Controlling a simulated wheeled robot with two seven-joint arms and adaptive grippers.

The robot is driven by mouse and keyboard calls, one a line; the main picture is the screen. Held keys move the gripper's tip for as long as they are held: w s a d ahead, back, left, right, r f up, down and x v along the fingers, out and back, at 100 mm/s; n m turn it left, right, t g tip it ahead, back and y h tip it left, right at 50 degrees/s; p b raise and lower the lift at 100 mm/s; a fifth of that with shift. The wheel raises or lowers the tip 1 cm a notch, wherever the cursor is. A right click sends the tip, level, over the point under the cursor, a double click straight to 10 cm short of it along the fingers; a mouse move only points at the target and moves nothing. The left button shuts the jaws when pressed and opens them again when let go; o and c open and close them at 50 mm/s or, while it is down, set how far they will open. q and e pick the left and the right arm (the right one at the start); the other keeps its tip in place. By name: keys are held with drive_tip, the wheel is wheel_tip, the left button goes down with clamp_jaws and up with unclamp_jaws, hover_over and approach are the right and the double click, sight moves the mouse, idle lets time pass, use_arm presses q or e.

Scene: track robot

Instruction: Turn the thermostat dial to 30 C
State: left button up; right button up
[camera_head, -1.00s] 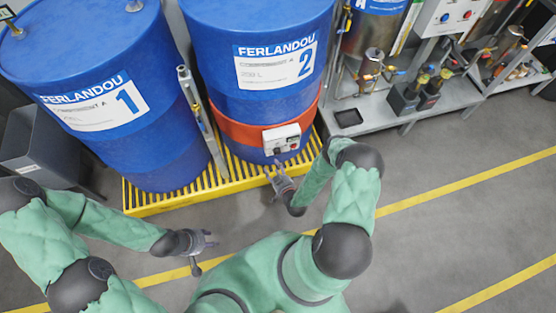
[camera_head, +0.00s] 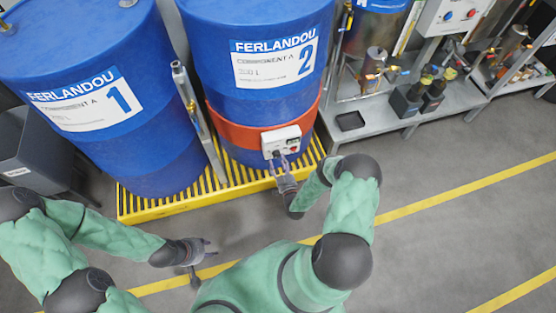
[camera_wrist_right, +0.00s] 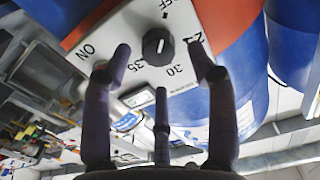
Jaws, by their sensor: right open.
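The thermostat box (camera_head: 281,140) is a small white control unit on the orange heater band around blue drum 2. Its black dial (camera_wrist_right: 158,46) shows in the right wrist view, with printed marks including OFF, 30, 35 and ON around it. A white line runs across the dial's face; I cannot tell surely which mark it points to. My right gripper (camera_head: 280,163) is open in front of the box; in the right wrist view its fingers (camera_wrist_right: 159,58) spread on both sides of the dial and below it, with no clear contact. My left gripper (camera_head: 205,247) is open and empty over the floor.
Blue drum 1 (camera_head: 120,150) and drum 2 (camera_head: 262,100) stand on a yellow slatted pallet (camera_head: 150,206). A grey metal shelf (camera_head: 385,125) with bottles and fittings is at the right. The grey floor with yellow lines is clear at the lower right.

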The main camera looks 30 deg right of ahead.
sight(277, 154)
drive_tip(key=shift+x, duration=1.3)
drive_tip(key=shift+c, duration=0.2)
drive_tip(key=c, duration=1.1)
